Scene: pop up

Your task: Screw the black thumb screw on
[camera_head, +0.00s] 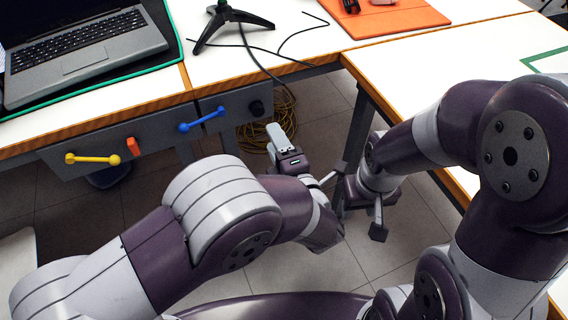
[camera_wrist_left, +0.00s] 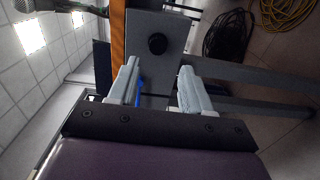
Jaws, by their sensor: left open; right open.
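The black thumb screw (camera_head: 256,107) is a round knob on the front of a grey panel (camera_head: 226,106) under the table edge. In the left wrist view, the black thumb screw (camera_wrist_left: 158,44) lies ahead of and between my spread fingers. My left gripper (camera_head: 278,134) is near the panel, below and right of the screw in the head view. The left wrist view shows this left gripper (camera_wrist_left: 158,78) open and empty, apart from the screw. My right gripper (camera_head: 358,205) is open and empty, low over the floor, well away from the screw.
A blue handle (camera_head: 203,120) is on the same panel, left of the screw. A laptop (camera_head: 80,45), black stand (camera_head: 228,18) and orange mat (camera_head: 390,17) are on the tables. Coiled cables (camera_head: 283,112) lie below.

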